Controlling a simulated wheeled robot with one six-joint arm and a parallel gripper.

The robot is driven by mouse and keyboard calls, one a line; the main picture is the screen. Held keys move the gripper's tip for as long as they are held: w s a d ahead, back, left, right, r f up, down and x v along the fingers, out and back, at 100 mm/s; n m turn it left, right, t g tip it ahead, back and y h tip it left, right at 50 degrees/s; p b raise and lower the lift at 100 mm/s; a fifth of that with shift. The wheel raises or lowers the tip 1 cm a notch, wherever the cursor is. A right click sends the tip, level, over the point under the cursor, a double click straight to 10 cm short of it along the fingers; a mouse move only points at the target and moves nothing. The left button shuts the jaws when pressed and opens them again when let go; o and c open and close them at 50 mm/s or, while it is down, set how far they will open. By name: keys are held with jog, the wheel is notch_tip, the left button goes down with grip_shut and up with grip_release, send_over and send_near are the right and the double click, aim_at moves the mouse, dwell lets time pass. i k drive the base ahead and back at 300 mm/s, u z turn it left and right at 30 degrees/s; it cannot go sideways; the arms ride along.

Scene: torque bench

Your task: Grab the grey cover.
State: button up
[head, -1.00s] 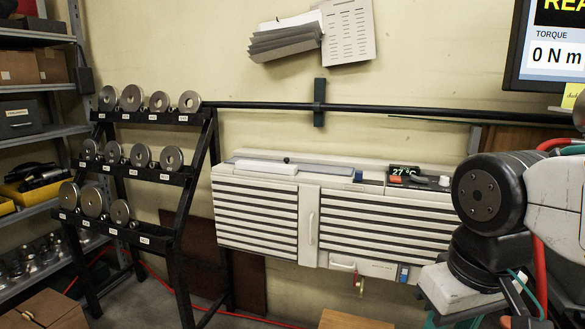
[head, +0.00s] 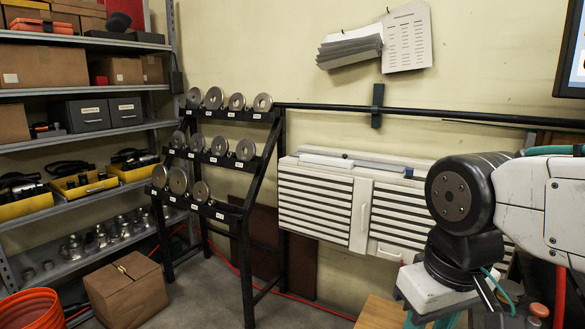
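I cannot pick out a grey cover for certain in the head view. A long grey piece (head: 384,164) lies on top of the white slatted cabinet (head: 361,215) by the wall, partly behind my arm. Two dark grey boxes stand on the shelf at the left, one of them the larger box (head: 82,116). My arm fills the right side of the view, but the fingers of my gripper do not show.
A black rack (head: 247,230) of metal discs stands left of the cabinet. Metal shelves (head: 95,203) fill the far left. A cardboard box (head: 125,290) and an orange bucket (head: 32,308) stand on the floor. A wooden surface (head: 380,313) shows at the bottom.

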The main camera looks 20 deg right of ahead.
aim_at(395, 168)
jog(key=u, duration=1.1)
jog(key=i, duration=1.6)
jog(key=z, duration=0.7)
jog(key=i, duration=0.8)
jog(key=z, duration=1.4)
jog(key=i, duration=0.6)
jog(key=z, duration=0.55)
